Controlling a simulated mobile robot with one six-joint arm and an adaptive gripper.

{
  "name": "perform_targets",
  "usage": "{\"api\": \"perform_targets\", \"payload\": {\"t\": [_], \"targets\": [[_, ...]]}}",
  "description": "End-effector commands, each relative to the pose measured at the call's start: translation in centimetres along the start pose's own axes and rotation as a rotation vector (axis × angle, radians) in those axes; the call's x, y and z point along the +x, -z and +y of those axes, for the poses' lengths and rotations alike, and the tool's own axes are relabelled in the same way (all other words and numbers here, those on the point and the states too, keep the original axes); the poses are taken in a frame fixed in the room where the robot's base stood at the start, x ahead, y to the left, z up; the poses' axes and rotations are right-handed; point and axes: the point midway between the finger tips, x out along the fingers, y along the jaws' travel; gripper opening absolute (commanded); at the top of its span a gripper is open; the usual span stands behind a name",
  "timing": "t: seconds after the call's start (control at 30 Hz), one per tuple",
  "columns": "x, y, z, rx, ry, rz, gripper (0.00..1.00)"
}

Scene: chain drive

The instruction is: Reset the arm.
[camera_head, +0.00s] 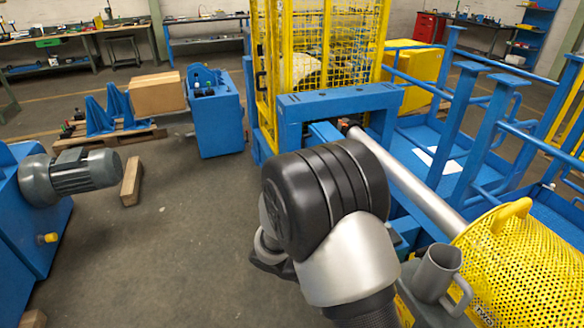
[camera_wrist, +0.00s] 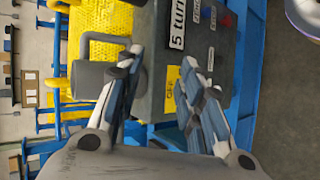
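My gripper (camera_wrist: 161,62) shows in the wrist view with its two fingers spread apart and nothing between them. It points at a dark grey control box (camera_wrist: 222,58) with a "5 turn" label, a yellow "OFF" label (camera_wrist: 172,90), and red and blue parts. The gripper looks apart from the box, but the exact gap is unclear. In the head view my arm fills the lower middle, and my gripper cannot be made out there.
A steel shaft (camera_head: 408,185) runs to a blue frame (camera_head: 340,98) before a yellow cage. Blue railings stand right.

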Motion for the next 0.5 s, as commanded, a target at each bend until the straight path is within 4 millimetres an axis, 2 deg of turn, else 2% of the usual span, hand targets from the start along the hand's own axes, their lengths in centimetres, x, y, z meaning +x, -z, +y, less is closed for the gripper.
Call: {"api": "perform_targets", "payload": {"t": [0.03,0.2,0.5], "targets": [[-0.7,-0.8,1.8,0.012,0.071,-0.015,0.35],[-2.4,-3.8,5.9,0.014,0.301,-0.032,0.35],[-5.2,-9.5,10.9,0.044,0.679,0.095,0.35]]}}
